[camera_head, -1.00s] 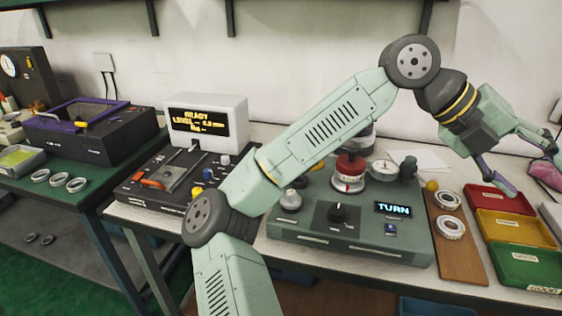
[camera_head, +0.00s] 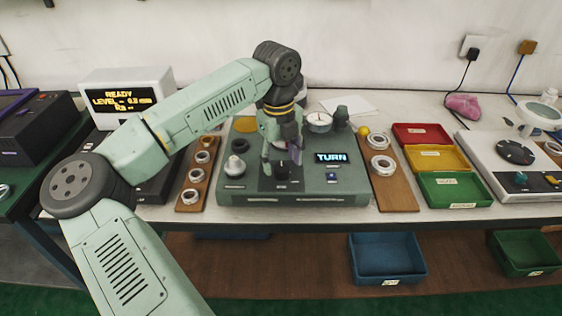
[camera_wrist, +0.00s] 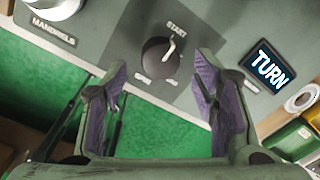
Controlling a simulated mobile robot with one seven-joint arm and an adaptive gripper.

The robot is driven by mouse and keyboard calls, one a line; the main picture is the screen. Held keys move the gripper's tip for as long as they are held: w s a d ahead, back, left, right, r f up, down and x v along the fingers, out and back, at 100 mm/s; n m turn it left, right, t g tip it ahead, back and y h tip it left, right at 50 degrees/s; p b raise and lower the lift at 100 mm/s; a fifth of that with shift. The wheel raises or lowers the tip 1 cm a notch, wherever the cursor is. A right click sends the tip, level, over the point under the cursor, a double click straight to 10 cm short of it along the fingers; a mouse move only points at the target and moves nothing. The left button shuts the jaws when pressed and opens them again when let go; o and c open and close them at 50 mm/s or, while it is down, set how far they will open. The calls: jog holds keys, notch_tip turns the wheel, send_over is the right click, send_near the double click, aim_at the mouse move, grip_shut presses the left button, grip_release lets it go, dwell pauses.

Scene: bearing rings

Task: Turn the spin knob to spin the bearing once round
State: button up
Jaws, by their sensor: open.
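The black spin knob (camera_head: 282,171) sits on the front of the grey-green machine (camera_head: 340,201). In the wrist view, the knob (camera_wrist: 158,55) has a pale pointer line and START printed above it. My gripper (camera_head: 281,158) is open over the knob, pointing down. In the wrist view, the purple-lined fingers of my gripper (camera_wrist: 163,78) stand apart on either side below the knob, with nothing between them. The lit display (camera_head: 332,157) to the right of the knob reads TURN. The spindle area behind my gripper is mostly hidden, so I cannot make out the bearing there.
A round dial gauge (camera_head: 318,122) stands behind the display. A silver knob-like post (camera_head: 235,166) is left of the spin knob. Boards with rings (camera_head: 193,196) (camera_head: 398,195) flank the machine. Red, yellow and green trays (camera_head: 455,188) lie farther right.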

aim_at(281, 171)
jog(key=shift+f, duration=1.3)
jog(key=shift+c, duration=0.4)
jog(key=c, duration=1.1)
